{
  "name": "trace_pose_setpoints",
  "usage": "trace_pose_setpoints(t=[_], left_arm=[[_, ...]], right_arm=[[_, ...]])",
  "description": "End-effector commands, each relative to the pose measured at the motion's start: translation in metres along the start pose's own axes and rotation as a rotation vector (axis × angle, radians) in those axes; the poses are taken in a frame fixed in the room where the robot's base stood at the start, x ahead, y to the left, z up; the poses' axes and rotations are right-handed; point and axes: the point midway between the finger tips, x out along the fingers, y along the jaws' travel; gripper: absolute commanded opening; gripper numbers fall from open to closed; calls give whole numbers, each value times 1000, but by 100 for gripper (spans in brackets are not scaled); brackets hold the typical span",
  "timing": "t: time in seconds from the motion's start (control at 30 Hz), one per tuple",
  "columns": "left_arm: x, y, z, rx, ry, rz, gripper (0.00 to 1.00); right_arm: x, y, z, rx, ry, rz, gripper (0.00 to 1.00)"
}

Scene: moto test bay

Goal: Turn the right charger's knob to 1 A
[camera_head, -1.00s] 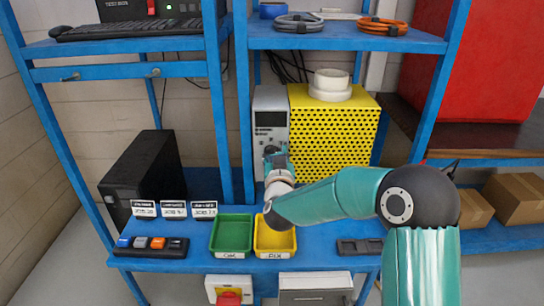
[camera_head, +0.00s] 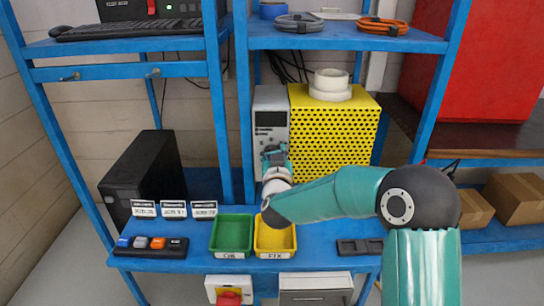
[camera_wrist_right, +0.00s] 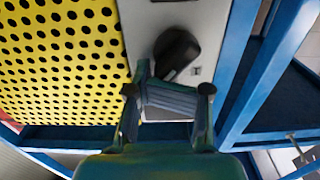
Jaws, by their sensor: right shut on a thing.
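The charger (camera_head: 271,105) is a tall grey unit with a dark display, standing on the blue bench left of the yellow perforated box. Its black knob (camera_wrist_right: 177,50) shows in the right wrist view, on the pale front panel; its scale and setting cannot be read. My right gripper (camera_head: 273,156) is at the charger's lower front and hides the knob in the head view. In the right wrist view the gripper (camera_wrist_right: 170,80) has its fingers at the knob, shut on it. My left gripper is not in view.
The yellow perforated box (camera_head: 335,125) stands close beside the charger, with white rolls on top. A green tray (camera_head: 216,238) and a yellow tray (camera_head: 290,247) sit in front on the bench. A black case (camera_head: 140,175) stands to the left. A blue upright (camera_head: 243,100) is close by.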

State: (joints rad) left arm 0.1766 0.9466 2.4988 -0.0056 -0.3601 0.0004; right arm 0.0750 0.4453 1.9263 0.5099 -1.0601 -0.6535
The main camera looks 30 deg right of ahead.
Motion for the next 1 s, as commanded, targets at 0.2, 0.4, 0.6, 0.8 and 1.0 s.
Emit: trace_pose_setpoints(t=[0.2,0.4,0.6,0.8,1.0], left_arm=[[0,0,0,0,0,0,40],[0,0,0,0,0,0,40],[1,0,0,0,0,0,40],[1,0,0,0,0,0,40],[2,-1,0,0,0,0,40]], right_arm=[[0,0,0,0,0,0,0],[0,-2,-1,0,0,0,0],[0,-4,-2,-1,0,-1,0],[0,-5,-2,-1,0,-3,0],[-1,-8,-2,-2,-1,-5,0]])
